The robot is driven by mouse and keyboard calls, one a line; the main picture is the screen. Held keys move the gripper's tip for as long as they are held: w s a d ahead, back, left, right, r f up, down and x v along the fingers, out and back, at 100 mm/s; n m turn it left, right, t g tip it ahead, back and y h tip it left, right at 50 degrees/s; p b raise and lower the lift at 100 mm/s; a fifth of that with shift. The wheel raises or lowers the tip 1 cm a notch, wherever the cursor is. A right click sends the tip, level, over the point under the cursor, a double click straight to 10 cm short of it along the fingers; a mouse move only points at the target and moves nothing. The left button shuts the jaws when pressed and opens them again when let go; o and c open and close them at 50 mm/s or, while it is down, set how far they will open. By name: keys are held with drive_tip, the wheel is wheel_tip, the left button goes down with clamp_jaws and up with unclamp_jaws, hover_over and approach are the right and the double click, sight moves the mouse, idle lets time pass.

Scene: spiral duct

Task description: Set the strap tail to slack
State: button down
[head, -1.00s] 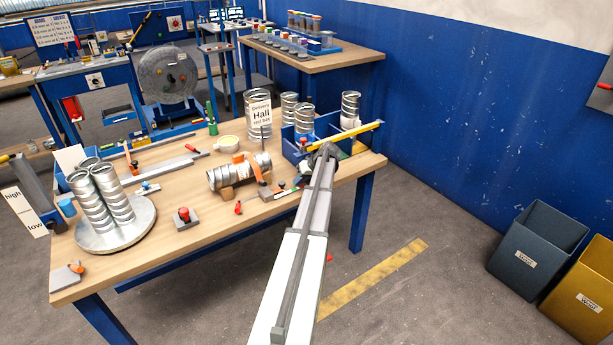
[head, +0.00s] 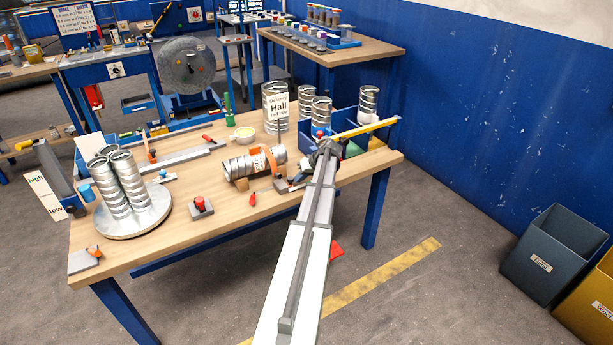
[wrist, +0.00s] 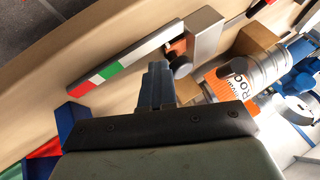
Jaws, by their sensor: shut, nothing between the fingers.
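A spiral duct (head: 240,166) lies on the table with an orange strap (head: 270,158) around it. The duct (wrist: 262,57) and lettered orange strap (wrist: 226,85) also show in the wrist view. Beside them is a grey bar (wrist: 135,58) with red, green and white bands at one end and a grey block at the other. An orange piece (wrist: 177,48) with a dark round knob sits by the bar near the block; I cannot tell if this is the strap tail. My gripper (wrist: 157,68) is shut and empty, its tips close to the bar and the orange piece.
A blue bin (head: 352,143) with a yellow tool across it stands right of the duct. A red-knobbed block (head: 201,207) and a round plate with upright ducts (head: 128,225) are at left.

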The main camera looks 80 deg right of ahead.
drive_tip(key=shift+w+a, duration=0.35)
drive_tip(key=shift+a, duration=0.05)
drive_tip(key=s, duration=0.1)
drive_tip(key=s+d, duration=0.2)
drive_tip(key=shift+s+d, duration=0.25)
drive_tip(key=shift+s, duration=0.15)
drive_tip(key=v, duration=1)
